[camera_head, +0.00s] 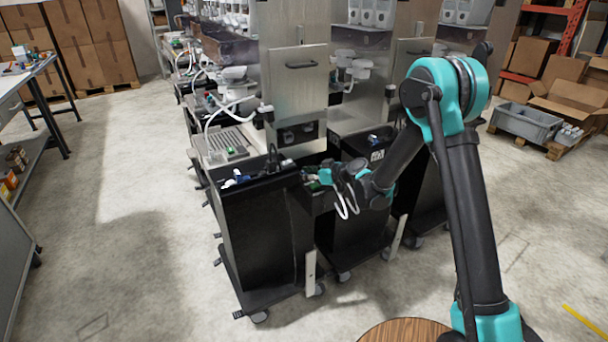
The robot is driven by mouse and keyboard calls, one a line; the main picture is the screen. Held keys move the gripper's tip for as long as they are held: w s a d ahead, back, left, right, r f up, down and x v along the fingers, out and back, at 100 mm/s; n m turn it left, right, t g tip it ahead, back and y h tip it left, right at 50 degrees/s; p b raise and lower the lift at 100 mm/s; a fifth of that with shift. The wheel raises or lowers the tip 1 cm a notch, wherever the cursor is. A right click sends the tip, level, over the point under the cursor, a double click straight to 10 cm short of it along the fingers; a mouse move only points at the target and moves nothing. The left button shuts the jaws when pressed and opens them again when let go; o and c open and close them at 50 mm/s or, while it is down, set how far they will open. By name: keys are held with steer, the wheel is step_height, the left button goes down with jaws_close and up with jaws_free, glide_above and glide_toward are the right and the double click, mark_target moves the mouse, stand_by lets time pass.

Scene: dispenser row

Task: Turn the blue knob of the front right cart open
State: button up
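A row of black wheeled carts stands in the middle. The nearest cart (262,238) has a small blue part, perhaps a knob (240,178), on its top at the left. A second cart (348,243) stands to its right, partly behind my arm. Another small blue part (373,138) shows farther back on top of the right-hand carts. I cannot tell the turn position of either blue part. My gripper (328,177) is at the top of the second cart, beside the nearest cart's right edge. Its fingertips are small and mixed with the cart parts, so its opening is unclear.
Metal dispenser panels (300,75) rise behind the carts, with white hoses and fittings (236,92). A workbench (30,75) stands at the left. A grey crate (526,123) and cardboard boxes (570,98) are at the right. The floor left of the carts is clear.

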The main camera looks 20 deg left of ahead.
steer(key=v, duration=1.2)
steer(key=shift+d, duration=0.15)
steer(key=s+d+f+m+h, duration=0.1)
steer(key=s+d+m+h, duration=0.3)
steer(key=s+d, duration=0.4)
steer(key=s+d+f+m+h, duration=0.1)
steer(key=s+d+m+h, duration=0.3)
steer(key=d, duration=1.5)
steer(key=s+d+f+m+h, duration=0.2)
steer(key=s+d+m+h, duration=0.2)
steer(key=s+d, duration=0.9)
steer(key=m, duration=0.2)
steer(key=shift+d+m+h, duration=0.3)
steer(key=shift+d+h, duration=0.05)
steer(key=shift+h, duration=0.05)
